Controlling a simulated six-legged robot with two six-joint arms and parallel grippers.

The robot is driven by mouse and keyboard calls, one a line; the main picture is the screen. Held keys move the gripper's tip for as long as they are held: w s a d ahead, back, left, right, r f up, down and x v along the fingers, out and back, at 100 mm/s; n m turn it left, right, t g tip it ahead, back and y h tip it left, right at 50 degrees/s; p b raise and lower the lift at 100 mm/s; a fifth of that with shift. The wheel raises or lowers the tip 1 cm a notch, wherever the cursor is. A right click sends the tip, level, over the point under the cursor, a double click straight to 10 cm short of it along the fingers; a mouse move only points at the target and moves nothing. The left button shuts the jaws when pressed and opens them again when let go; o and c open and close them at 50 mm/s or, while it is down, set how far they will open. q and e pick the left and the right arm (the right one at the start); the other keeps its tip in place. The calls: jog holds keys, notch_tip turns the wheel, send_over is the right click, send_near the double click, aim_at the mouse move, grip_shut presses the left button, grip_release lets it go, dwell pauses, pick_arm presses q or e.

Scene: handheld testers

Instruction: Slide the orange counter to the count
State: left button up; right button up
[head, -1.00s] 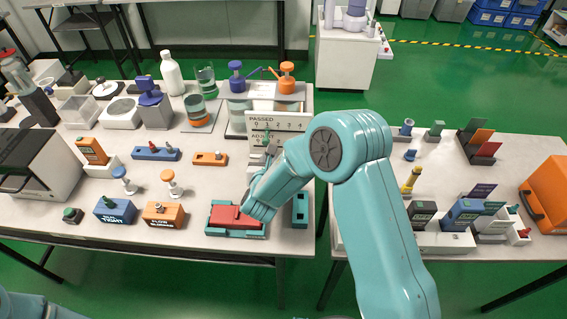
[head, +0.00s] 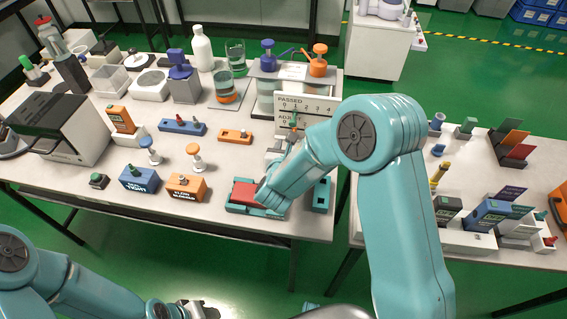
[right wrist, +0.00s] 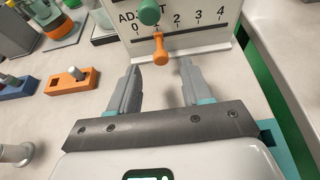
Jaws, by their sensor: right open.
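The white counting board (head: 308,103) stands at the back of the table, with a PASSED row above an ADJUST row. My left gripper (head: 198,309) is at the bottom edge of the head view, partly cut off.
A red block in a teal tray (head: 240,209) lies under my right arm. An orange slider block (head: 235,136) and a blue one (head: 183,126) lie left of the board. Two pump bottles stand behind it. A gap separates this table from the right one.

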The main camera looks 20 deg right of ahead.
jog(key=v, duration=1.3)
jog(key=shift+r, duration=0.1)
